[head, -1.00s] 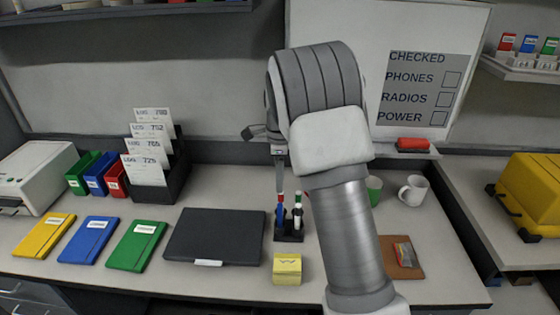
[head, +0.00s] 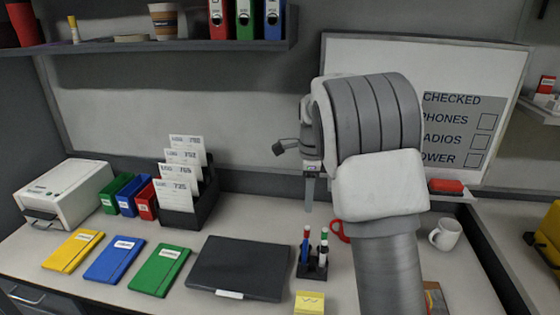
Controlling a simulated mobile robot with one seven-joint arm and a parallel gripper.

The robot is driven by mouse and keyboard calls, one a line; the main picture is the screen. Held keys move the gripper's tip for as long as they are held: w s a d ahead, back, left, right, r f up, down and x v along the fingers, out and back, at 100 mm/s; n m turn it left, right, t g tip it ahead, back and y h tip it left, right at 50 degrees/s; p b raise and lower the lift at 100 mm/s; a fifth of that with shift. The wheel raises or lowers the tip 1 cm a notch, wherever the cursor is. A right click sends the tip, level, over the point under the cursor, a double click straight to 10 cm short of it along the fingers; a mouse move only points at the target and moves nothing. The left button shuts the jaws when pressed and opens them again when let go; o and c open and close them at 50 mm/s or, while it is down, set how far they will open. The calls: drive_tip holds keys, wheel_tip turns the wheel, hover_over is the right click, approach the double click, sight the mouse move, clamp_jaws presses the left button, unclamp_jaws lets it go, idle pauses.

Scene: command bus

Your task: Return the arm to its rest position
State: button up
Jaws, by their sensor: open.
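My arm (head: 375,130) reaches up and over the desk on the right side of the head view, bent at a grey ribbed joint. My gripper (head: 309,208) hangs from it pointing down, seen edge-on, with nothing visible in it. Its tips show just above a small black pen stand (head: 313,268) that holds a red-and-blue marker (head: 306,240) and a green-and-white marker (head: 323,245). A small gap shows between the tips and the markers.
A closed dark laptop (head: 240,266), three coloured notebooks (head: 160,270) and a card rack (head: 205,200) stand left of the arm. A white mug (head: 445,234) is at right. The whiteboard (head: 370,55) is behind the arm and an upper shelf (head: 160,45) at top left.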

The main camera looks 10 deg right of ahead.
drive_tip(key=s+a+r+n+t, duration=0.1)
drive_tip(key=s+r+n, duration=0.45)
drive_tip(key=s, duration=0.25)
drive_tip(key=s+a+r+n+t, duration=0.1)
drive_tip(key=s+r+n+t, duration=0.1)
drive_tip(key=s+r+n, duration=0.5)
drive_tip(key=s+a+f+n+t, duration=0.1)
drive_tip(key=s+n, duration=0.7)
drive_tip(key=s, duration=0.8)
drive_tip(key=shift+f+t, duration=0.7)
drive_tip(key=shift+f, duration=0.25)
